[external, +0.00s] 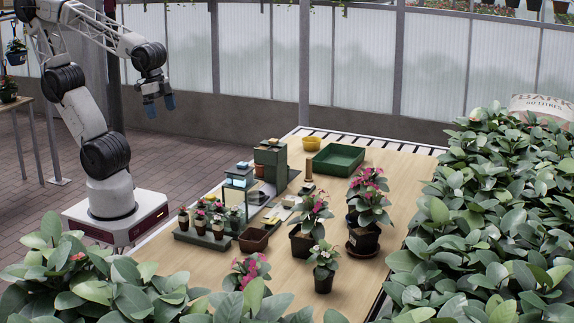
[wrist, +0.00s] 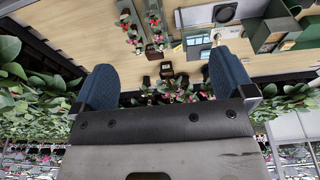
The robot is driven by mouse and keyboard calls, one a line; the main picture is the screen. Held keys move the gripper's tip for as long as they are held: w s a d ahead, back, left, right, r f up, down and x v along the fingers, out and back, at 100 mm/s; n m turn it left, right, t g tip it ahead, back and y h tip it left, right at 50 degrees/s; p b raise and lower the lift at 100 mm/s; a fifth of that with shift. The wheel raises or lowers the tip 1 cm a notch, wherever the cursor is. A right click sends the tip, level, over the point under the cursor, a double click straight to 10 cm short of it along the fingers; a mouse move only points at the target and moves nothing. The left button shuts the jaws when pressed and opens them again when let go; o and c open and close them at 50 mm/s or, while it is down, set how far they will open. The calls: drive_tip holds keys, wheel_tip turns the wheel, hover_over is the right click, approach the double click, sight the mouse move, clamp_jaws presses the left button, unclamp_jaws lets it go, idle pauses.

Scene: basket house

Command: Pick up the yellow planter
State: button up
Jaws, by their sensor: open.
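A green box stand (external: 270,160) and a small glass-sided house (external: 238,190) stand on the table's left side. Potted flowers (external: 368,205) stand mid-table. Dense leafy plants (external: 500,200) line the right side.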

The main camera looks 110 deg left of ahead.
drive_tip(key=shift+w, duration=0.1)
